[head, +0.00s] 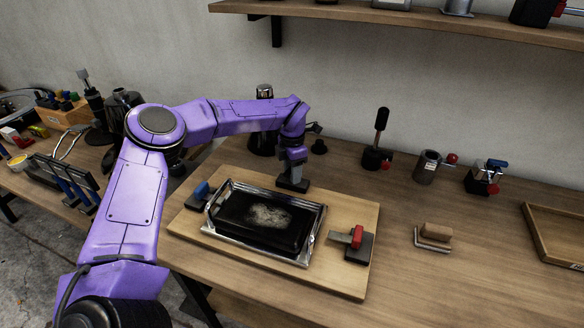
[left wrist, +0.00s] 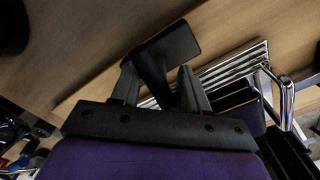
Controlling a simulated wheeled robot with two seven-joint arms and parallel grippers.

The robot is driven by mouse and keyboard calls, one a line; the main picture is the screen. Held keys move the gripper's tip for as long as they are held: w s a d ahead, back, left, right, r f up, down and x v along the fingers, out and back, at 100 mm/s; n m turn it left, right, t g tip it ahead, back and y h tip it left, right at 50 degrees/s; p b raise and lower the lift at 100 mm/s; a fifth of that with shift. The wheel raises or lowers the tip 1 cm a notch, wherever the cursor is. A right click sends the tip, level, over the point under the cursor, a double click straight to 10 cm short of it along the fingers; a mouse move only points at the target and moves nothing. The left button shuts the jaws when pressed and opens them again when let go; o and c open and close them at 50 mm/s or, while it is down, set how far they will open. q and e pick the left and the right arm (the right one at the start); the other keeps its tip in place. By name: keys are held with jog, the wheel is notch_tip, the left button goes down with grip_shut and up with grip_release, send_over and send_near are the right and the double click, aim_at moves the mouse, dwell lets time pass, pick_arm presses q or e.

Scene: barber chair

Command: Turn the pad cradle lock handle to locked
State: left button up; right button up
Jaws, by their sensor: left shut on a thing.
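The metal pad cradle (head: 318,232) sits on a wooden board and holds a black pad (head: 262,220) with a pale worn patch. My left gripper (head: 292,176) is at the cradle's rear edge, pointing down. In the left wrist view its fingers (left wrist: 158,84) are shut on a black handle (left wrist: 173,50) with a flat, squarish end. The cradle's metal bars (left wrist: 235,64) show beside it. In the head view the gripper mostly hides the handle, so its turn angle is unclear. My right gripper is not in view.
On the board, a blue-handled fixture (head: 201,191) stands left of the cradle and a red-handled one (head: 356,240) right. Several fixtures, including a black lever (head: 381,130), stand along the back. A wooden tray (head: 560,235) is far right. The front right tabletop is clear.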

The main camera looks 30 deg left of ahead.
pick_arm(q)
jog(key=shift+o, duration=1)
jog(key=shift+m+p, duration=0.35)
jog(key=shift+m, duration=0.85)
jog(key=o, duration=1.3)
jog(key=shift+d, duration=0.1)
jog(key=shift+o, duration=0.2)
jog(key=shift+r, duration=0.15)
notch_tip(320, 180, up, 10)
jog(key=shift+f+b, duration=0.2)
jog(key=shift+b, duration=0.8)
jog(key=shift+r, duration=0.35)
jog(key=shift+c, duration=0.4)
